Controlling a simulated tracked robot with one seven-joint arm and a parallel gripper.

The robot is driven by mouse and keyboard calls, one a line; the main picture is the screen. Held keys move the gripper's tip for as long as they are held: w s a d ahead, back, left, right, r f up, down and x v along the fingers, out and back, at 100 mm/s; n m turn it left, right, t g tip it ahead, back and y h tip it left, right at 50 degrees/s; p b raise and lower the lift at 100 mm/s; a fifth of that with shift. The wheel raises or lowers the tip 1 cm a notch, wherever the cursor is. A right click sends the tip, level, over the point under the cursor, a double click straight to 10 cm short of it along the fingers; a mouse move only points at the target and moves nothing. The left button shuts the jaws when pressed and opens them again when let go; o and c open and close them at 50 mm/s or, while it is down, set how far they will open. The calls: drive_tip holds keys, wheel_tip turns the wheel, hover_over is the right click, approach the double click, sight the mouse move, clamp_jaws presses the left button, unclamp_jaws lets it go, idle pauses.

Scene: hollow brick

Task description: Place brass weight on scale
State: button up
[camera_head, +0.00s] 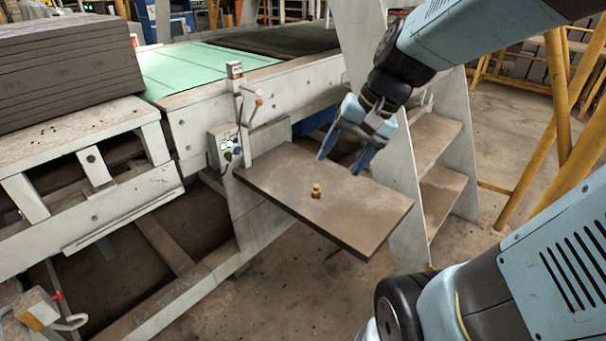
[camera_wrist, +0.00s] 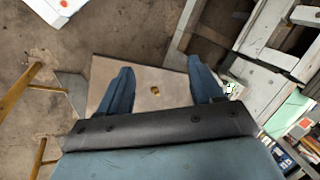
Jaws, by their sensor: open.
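The small brass weight (camera_head: 316,191) stands upright near the middle of a brown tabletop (camera_head: 270,185) in the head view. It also shows in the wrist view (camera_wrist: 155,91), beyond and between my two fingers. My gripper (camera_head: 340,165) is open and empty above the far side of the tabletop, apart from the weight. In the wrist view, my blue fingers (camera_wrist: 158,82) are spread wide with nothing between them. I cannot make out a scale in either view.
A control box (camera_head: 225,148) with levers stands at the tabletop's left edge. Grey steps (camera_head: 436,140) rise on the right. A stack of grey boards (camera_head: 65,65) lies at far left. Yellow posts (camera_head: 560,95) stand at right. Most of the tabletop is bare.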

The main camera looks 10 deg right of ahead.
drive_tip(key=w+f+m+t+y, duration=0.2)
drive_tip(key=w+f+m+y, duration=0.6)
drive_tip(key=w+f+m, duration=0.6)
drive_tip(key=m+t+h, duration=0.4)
drive_tip(key=m+t, duration=0.3)
drive_tip(key=m, duration=0.4)
approach(319, 192)
drive_tip(key=v, duration=0.3)
drive_tip(key=shift+s+r, duration=0.3)
drive_tip(key=shift+r, duration=0.05)
drive_tip(key=shift+w+a+f+h, duration=0.2)
drive_tip(key=shift+h, duration=0.1)
drive_tip(key=x, duration=1.3)
drive_tip(key=shift+w, duration=0.15)
drive_tip(key=shift+c, duration=0.3)
drive_tip(key=shift+d, duration=0.1)
clamp_jaws()
